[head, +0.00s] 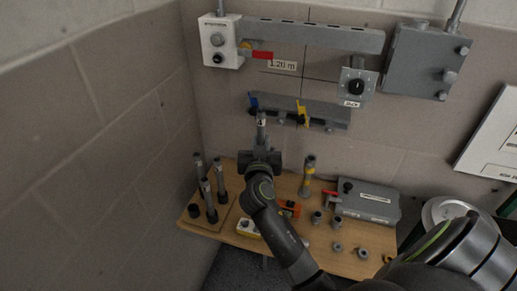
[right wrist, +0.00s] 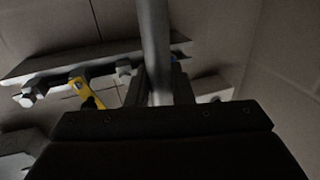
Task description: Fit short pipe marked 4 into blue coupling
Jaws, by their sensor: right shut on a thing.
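My right gripper (head: 261,158) is shut on a short grey pipe (head: 261,130) and holds it upright in front of the wall. A dark mark shows near its top in the head view, too small to read for certain. In the right wrist view the pipe (right wrist: 155,45) rises from between the fingers (right wrist: 160,92). A blue part (head: 253,102), seemingly the blue coupling, sits at the left end of the lower grey wall rail (head: 325,113). It is just above and left of the pipe top; I cannot tell whether they touch. My left gripper is not in view.
A yellow part (head: 302,112) hangs on the same rail.

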